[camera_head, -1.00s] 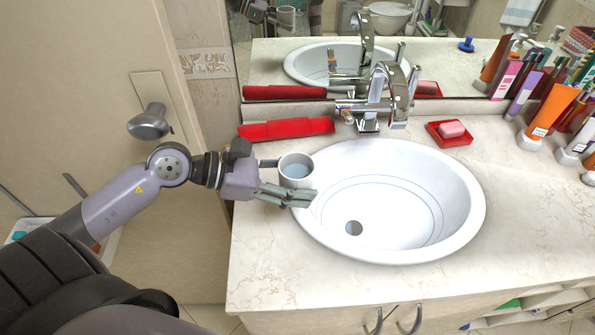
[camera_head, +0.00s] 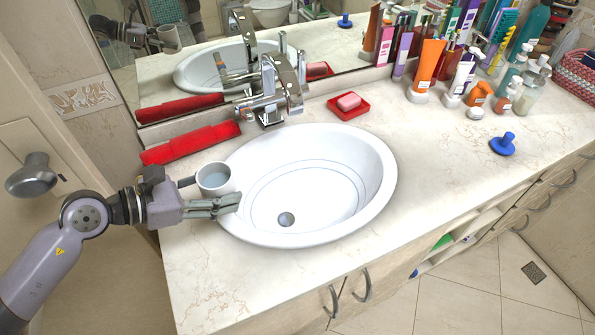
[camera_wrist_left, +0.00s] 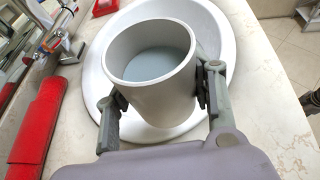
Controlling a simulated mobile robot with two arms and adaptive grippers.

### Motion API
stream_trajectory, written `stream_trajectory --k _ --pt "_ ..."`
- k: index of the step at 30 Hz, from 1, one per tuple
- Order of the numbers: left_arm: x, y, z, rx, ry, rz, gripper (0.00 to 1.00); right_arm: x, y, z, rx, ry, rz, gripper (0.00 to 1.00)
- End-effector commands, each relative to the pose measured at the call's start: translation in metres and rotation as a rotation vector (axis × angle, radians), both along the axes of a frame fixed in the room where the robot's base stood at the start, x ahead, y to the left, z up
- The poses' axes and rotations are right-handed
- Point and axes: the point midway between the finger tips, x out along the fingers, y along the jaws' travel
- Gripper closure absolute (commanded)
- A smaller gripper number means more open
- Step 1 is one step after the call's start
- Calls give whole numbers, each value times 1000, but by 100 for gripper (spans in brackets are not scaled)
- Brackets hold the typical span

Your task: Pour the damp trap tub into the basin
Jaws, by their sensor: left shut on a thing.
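The damp trap tub (camera_head: 215,179) is a small white-grey round cup with bluish-grey liquid inside. My left gripper (camera_head: 213,196) is shut on it from the left, one finger on each side. The tub is upright over the left rim of the white oval basin (camera_head: 372,160). In the left wrist view the tub (camera_wrist_left: 150,92) stands large between the fingertips, its liquid level well below the rim, with the basin (camera_wrist_left: 222,40) behind and below it. The basin is empty, with a dark drain hole at its bottom. My right gripper is not in view.
A chrome faucet (camera_head: 268,92) stands behind the basin. A red folded towel (camera_head: 190,143) lies left of it, and a red dish (camera_head: 348,107) with pink soap right of it. Several bottles and tubes (camera_head: 428,68) crowd the back right. A blue object (camera_head: 504,144) sits on the right counter.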

Motion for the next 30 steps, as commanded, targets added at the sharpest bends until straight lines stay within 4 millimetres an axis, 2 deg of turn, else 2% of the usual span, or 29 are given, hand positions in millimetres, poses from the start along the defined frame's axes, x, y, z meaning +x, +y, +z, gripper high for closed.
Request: stream_trajectory --k 5,8,15,18,22,30 --pt "36 -21 -33 -7 -5 40 88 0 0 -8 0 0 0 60" --pt "56 -42 -54 -8 -4 48 88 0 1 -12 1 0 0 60" --pt "95 -110 -93 -6 -2 21 88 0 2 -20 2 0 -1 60" --pt "104 -135 -105 -5 -1 3 88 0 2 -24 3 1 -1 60" --pt "111 -157 -123 -5 -1 -16 88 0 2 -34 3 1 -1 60" --pt "116 -177 -134 -4 1 -37 88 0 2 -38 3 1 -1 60"
